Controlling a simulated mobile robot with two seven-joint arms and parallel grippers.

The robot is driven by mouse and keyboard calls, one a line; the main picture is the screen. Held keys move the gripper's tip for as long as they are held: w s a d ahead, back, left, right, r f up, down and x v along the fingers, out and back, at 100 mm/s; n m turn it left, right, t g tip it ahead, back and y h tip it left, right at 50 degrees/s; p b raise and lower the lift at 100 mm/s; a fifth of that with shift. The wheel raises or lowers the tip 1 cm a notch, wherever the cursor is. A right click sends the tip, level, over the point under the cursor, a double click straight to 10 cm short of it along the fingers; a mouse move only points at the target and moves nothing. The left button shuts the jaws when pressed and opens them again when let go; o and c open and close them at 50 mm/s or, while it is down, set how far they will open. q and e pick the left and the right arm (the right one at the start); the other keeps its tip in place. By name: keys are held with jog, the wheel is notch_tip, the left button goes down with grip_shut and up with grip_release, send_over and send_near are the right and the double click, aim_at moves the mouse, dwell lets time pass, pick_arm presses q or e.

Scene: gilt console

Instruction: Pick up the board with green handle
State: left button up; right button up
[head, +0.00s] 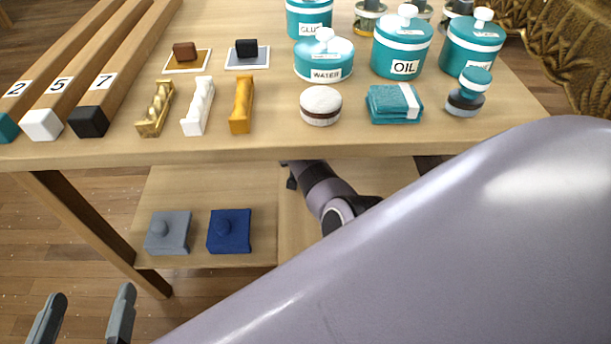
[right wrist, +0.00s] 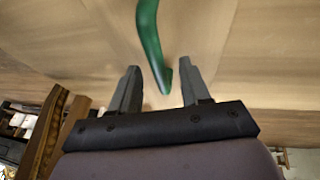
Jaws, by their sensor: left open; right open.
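The green handle (right wrist: 150,40) shows in the right wrist view as a curved bar from the top edge down to between the fingertips. My right gripper (right wrist: 161,72) is open, one finger on each side of the handle's lower end. I cannot tell whether they touch it. Light wood lies behind the handle; I cannot make out which part is the board. In the head view, neither the board nor its handle shows, and my right forearm runs in below the tabletop, which hides the gripper. My left gripper (head: 92,292) is open and empty at the lower left.
The wooden table (head: 230,152) has a lower shelf (head: 205,187) holding a grey block (head: 168,233) and a blue block (head: 229,231). Teal jars (head: 401,46), a folded teal cloth (head: 394,104) and numbered bars (head: 90,115) stand on top. The tabletop edge overhangs my right arm.

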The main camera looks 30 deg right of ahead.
jog(key=shift+f, duration=0.15)
dwell(0.3)
grip_shut()
dwell(1.1)
